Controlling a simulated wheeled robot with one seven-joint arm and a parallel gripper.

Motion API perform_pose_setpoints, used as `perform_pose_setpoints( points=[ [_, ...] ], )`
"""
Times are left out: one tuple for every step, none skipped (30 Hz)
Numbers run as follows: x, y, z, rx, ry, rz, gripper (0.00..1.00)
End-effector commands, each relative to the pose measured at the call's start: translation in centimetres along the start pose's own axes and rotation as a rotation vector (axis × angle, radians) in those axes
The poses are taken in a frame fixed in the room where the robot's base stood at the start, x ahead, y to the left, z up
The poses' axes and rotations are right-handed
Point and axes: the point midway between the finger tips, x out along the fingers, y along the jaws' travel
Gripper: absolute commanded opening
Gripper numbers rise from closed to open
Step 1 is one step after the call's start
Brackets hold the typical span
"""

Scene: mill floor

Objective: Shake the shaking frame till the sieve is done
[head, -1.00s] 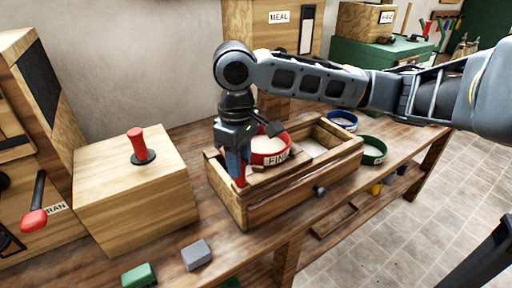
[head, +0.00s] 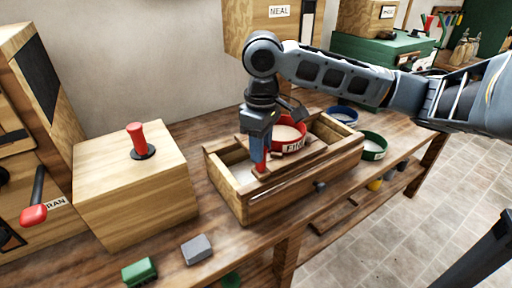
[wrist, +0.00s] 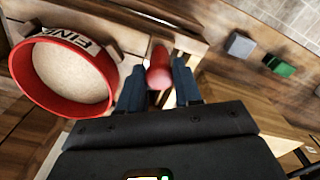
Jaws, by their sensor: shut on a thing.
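The wooden shaking frame (head: 306,157) sits in a long wooden trough (head: 290,200) on the bench. It carries a red-rimmed sieve labelled FINE (head: 279,147). In the wrist view the sieve (wrist: 22,92) is at the left and holds pale, speckled material. My gripper (head: 260,165) is at the frame's near left end, pointing down. In the wrist view its fingers are shut on the frame's red handle (wrist: 158,70). Pale material (head: 243,172) shows in the trough's left end. What lies under the sieve is hidden.
A wooden box with a red knob (head: 137,140) stands left of the trough. Blue-rimmed (head: 343,116) and green-rimmed (head: 374,148) sieves stand to the right. A grey block (head: 196,249) and a green block (head: 140,271) lie at the bench's front edge.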

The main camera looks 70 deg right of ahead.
Motion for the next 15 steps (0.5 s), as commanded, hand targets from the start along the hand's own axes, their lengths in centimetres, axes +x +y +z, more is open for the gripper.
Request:
perform_pose_setpoints(
  points=[
    [0.1,0.8,0.4,0.005,0.0,0.0,0.12],
    [0.1,1.1,0.6,0.005,0.0,0.0,0.12],
    [0.1,1.5,0.8,0.004,0.001,0.0,0.12],
    [0.1,1.8,1.0,0.004,0.001,0.0,0.12],
    [0.0,2.0,1.1,0.003,0.001,0.0,0.12],
    [0.0,2.2,1.2,0.002,0.001,0.0,0.12],
    [0.0,2.3,1.3,0.001,0.001,0.0,0.12],
    [0.0,2.4,1.4,0.0,0.001,0.0,0.12],
    [0.0,2.4,1.4,0.0,0.001,0.0,0.12],
    [0.0,2.4,1.4,-0.001,0.001,0.0,0.12],
    [0.0,2.4,1.4,-0.001,0.001,0.0,0.12],
    [0.0,2.4,1.4,-0.001,0.001,0.0,0.12],
    [0.0,2.4,1.4,-0.001,0.001,0.0,0.12],
    [0.0,2.4,1.4,-0.001,0.001,0.0,0.12],
    [0.0,2.4,1.4,-0.001,0.001,-0.001,0.12]
  ],
)
